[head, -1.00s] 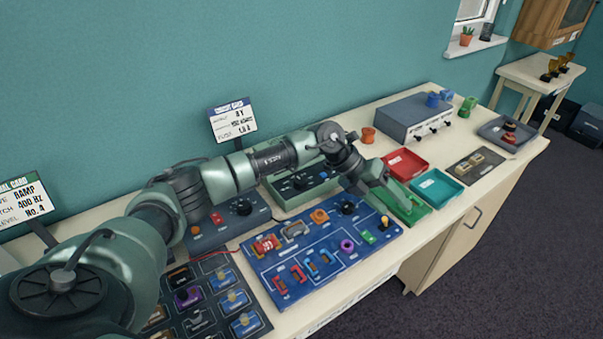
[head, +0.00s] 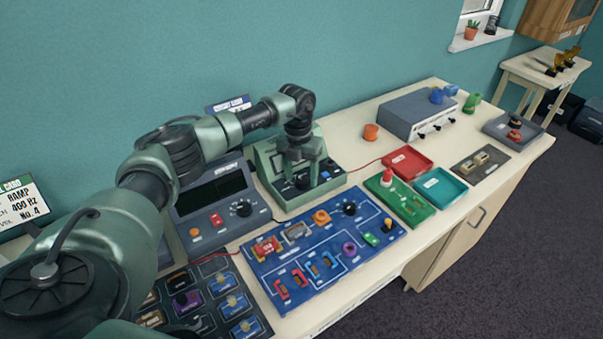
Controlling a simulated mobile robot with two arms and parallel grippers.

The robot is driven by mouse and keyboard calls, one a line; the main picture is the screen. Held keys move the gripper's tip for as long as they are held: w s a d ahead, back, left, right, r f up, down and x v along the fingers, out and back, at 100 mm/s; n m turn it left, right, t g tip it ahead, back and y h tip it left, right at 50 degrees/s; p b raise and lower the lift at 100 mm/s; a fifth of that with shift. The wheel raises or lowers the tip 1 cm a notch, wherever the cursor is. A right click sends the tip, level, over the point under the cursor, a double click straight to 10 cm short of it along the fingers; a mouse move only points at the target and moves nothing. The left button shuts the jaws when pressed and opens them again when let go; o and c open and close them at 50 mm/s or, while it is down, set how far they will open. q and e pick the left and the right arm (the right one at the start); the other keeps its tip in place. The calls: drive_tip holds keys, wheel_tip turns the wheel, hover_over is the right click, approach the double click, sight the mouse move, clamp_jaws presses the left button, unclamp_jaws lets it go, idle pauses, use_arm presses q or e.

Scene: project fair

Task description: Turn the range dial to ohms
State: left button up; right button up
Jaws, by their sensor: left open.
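A green bench meter (head: 277,196) stands on the table behind the blue board. A dark round dial (head: 302,183) shows on its front panel, largely hidden by my gripper; its pointer and marks cannot be read. My left gripper (head: 302,175) points down over this panel with its fingers open, one on each side of the dial. I cannot tell whether they touch it. A small blue button (head: 326,175) sits to the right of the fingers. My right gripper is not in view.
A grey instrument (head: 215,215) with a dark screen and its own knob stands left of the meter. The blue circuit board (head: 285,293) lies in front. Red (head: 407,162), teal (head: 441,188) and green (head: 402,205) trays lie to the right.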

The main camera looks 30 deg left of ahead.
use_arm(q)
drive_tip(key=shift+f, duration=0.2)
drive_tip(key=shift+c, duration=0.4)
drive_tip(key=c, duration=1)
clamp_jaws()
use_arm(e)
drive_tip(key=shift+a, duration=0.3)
